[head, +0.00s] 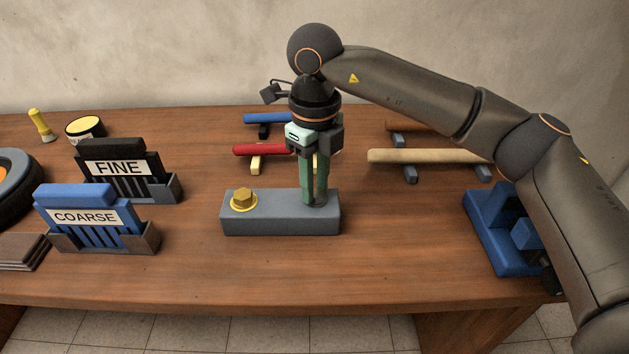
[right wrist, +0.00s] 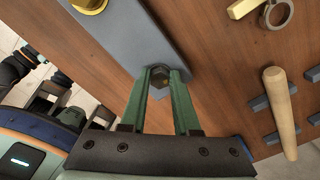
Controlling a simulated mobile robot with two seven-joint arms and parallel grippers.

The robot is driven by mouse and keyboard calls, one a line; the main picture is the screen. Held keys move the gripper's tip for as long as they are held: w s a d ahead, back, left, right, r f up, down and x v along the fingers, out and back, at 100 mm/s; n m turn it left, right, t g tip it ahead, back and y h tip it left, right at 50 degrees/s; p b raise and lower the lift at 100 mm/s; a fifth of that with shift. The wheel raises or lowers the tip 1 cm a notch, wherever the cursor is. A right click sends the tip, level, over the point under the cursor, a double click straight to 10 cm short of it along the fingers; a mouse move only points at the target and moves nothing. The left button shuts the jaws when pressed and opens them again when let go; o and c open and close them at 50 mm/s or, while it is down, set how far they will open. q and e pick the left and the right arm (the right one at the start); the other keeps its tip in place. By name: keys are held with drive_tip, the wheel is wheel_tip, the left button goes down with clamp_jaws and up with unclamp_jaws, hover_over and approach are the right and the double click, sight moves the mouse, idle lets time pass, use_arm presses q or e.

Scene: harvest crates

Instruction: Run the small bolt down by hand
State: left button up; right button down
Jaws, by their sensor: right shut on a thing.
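A grey block (head: 270,222) lies on the wooden bench and carries two bolts. The larger brass bolt (head: 243,198) stands at its left end on a yellow washer. The small dark bolt (right wrist: 160,76) is at the block's other end, seen between my fingertips in the right wrist view. My right gripper (head: 315,200) points straight down over the block's right end, its green fingers shut on the small bolt. In the head view the fingers hide most of that bolt. How far it sits in the block cannot be told. My left gripper is not in view.
Racks labelled FINE (head: 118,169) and COARSE (head: 85,217) stand left of the block. Behind it, red (head: 262,150) and blue (head: 266,118) handles rest on supports. A pale wooden handle (head: 420,156) and a blue vise-like fixture (head: 490,235) are to the right. The bench front is clear.

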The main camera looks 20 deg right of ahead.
sight(318, 190)
drive_tip(key=m, duration=0.5)
drive_tip(key=shift+w+d+r+m, duration=0.15)
drive_tip(key=shift+r+m, duration=0.15)
drive_tip(key=shift+d+m, duration=0.1)
drive_tip(key=shift+m, duration=2.1)
drive_tip(key=c, duration=1)
unclamp_jaws()
drive_tip(key=shift+c, duration=0.2)
drive_tip(key=o, duration=0.4)
drive_tip(key=shift+f, duration=0.15)
wheel_tip(318, 190, up, 12)
drive_tip(key=p, duration=0.2)
drive_tip(key=shift+r, duration=0.25)
